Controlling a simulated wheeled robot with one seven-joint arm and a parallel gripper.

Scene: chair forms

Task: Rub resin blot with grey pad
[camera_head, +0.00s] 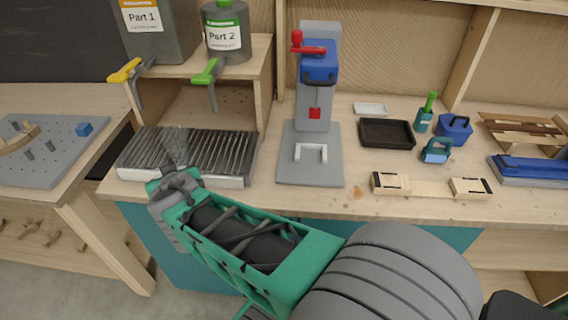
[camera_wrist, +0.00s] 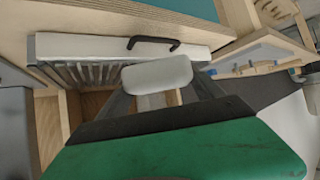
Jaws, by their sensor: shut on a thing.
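My gripper (camera_head: 176,150) is over the slatted metal grate at the left of the bench. In the wrist view my gripper (camera_wrist: 158,88) is shut on a light grey, rounded pad (camera_wrist: 157,73), with a dark finger on each side. In the head view the pad cannot be made out clearly at the gripper's tip. A small orange-brown spot, seemingly the resin blot (camera_head: 358,193), is on the bench top near the front edge, left of the wooden chair parts. My gripper is well to its left.
The slatted grate (camera_head: 240,150) lies below a shelf with the Part 1 (camera_head: 160,30) and Part 2 (camera_head: 226,35) containers. A blue and red press (camera_head: 318,75) stands mid-bench. A black tray (camera_head: 387,133), blue clamps and wooden parts (camera_head: 430,187) lie to the right.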

